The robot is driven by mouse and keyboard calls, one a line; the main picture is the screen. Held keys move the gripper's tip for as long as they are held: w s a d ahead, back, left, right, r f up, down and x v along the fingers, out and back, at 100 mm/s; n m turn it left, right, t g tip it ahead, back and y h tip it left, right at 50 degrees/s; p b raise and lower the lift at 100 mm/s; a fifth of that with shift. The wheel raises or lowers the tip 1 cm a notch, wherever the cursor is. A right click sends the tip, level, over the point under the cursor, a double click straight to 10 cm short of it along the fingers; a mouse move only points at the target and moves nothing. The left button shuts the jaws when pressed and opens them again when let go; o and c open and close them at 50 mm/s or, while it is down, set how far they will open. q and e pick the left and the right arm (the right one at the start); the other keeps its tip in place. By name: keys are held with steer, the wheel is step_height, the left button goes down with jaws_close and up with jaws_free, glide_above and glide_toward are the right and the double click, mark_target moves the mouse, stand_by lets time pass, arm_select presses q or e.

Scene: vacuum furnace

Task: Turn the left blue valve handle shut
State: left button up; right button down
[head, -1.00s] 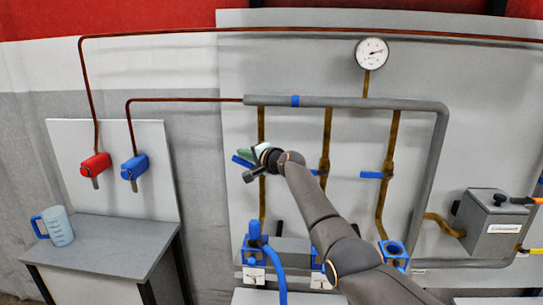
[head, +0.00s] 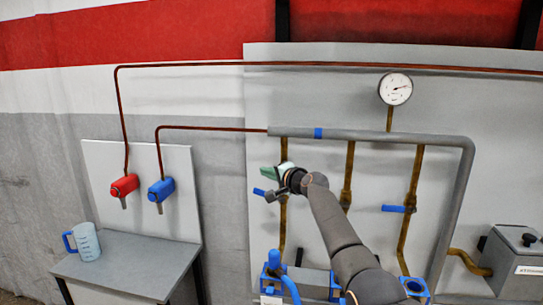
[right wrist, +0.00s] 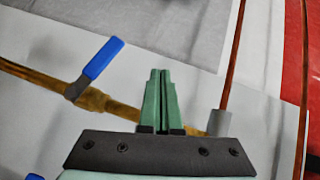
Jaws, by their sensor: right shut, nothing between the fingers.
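The left blue valve handle (head: 259,191) sits on the leftmost brown vertical pipe and juts out to the left, partly hidden by my right gripper. In the right wrist view the blue handle (right wrist: 97,62) stands across its pipe, left of the fingers and apart from them. My right gripper (head: 266,172) has green fingers, closed together and empty, just above the handle in the head view. The closed fingertips also show in the right wrist view (right wrist: 160,72). My left gripper is not in view.
Another blue handle (head: 398,209) is on the right pipe; the middle one is mostly hidden by my arm. A grey horizontal pipe (head: 400,134) runs above, with a gauge (head: 396,89). Red (head: 124,186) and blue (head: 160,190) taps and a jug (head: 86,242) are at left.

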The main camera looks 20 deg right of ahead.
steer(key=s+a+r, duration=0.2)
steer(key=s+r, duration=0.4)
steer(key=shift+s+a, duration=0.15)
steer(key=shift+a, duration=0.15)
stand_by(0.5)
